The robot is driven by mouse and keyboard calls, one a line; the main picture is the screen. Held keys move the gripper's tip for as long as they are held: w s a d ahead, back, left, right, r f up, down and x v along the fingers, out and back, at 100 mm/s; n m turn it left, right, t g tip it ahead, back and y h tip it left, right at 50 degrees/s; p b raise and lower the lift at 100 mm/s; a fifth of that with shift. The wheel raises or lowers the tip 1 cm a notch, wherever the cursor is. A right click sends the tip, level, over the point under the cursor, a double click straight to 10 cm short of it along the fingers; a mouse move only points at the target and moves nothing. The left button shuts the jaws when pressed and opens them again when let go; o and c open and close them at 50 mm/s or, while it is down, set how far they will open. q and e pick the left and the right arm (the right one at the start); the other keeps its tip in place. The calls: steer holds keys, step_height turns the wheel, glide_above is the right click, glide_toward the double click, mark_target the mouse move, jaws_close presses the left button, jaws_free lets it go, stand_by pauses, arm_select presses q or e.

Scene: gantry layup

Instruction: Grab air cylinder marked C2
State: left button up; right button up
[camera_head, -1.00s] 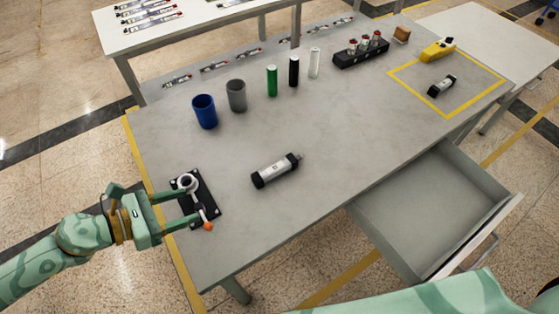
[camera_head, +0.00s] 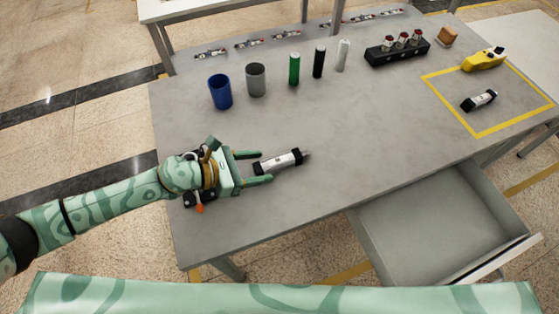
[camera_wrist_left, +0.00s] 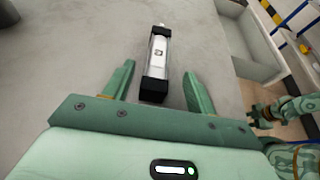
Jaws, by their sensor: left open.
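A silver air cylinder with black end caps (camera_head: 283,160) lies on the grey table (camera_head: 330,190) in front of my left gripper (camera_head: 266,167). In the left wrist view this cylinder (camera_wrist_left: 158,58) points away from me, and its near black cap is between the open fingers, with gaps on both sides. Its dark label is too small to read. A second similar cylinder (camera_head: 479,100) lies inside the yellow-taped square at the right. A green arm part, seemingly my right gripper (camera_wrist_left: 268,111), shows at the right edge of the wrist view; its fingers are unclear.
A black fixture with an orange-tipped lever (camera_head: 199,207) is partly hidden beneath my left gripper. Blue (camera_head: 220,92) and grey (camera_head: 256,80) cups and several upright tubes stand farther back. An open drawer (camera_head: 440,220) juts out at front right. The table's middle is clear.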

mark_target(269, 163)
arm_select(q)
steer(key=x, duration=0.5)
steer(key=shift+w+d+f+b, duration=0.1)
steer(key=shift+w+f+b, duration=0.05)
steer(key=shift+w+b, duration=0.2)
steer(key=shift+c, duration=0.3)
steer(key=c, duration=1)
jaws_close()
steer(key=shift+r, duration=0.2)
